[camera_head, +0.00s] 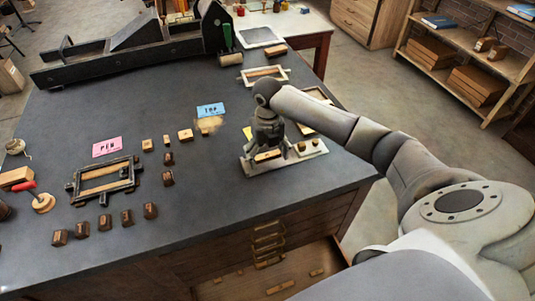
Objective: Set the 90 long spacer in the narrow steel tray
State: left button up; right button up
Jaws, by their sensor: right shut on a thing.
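The narrow steel tray (262,171) lies near the table's right front edge. My right gripper (268,147) points down over its left part and is shut on a small light wooden piece (267,156), which looks like a spacer. The piece is at or just above the tray floor; I cannot tell whether it touches. Its number cannot be read, and the fingers hide part of it. Two small brass-coloured pieces show at the tray's right end. My left gripper is not in view.
A dark frame (130,184) with wooden bars lies at left, with several dark and light blocks around it. Pink (107,147) and blue (210,110) cards lie behind. A long dark press (130,55) fills the back. The table's middle front is clear.

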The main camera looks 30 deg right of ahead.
jog(key=shift+f, duration=0.7)
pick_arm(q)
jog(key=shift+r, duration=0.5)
pick_arm(e)
jog(key=shift+f, duration=0.25)
jog(key=o, duration=0.7)
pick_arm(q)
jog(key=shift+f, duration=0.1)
pick_arm(e)
jog(key=shift+o, duration=0.2)
jog(key=shift+r, duration=0.15)
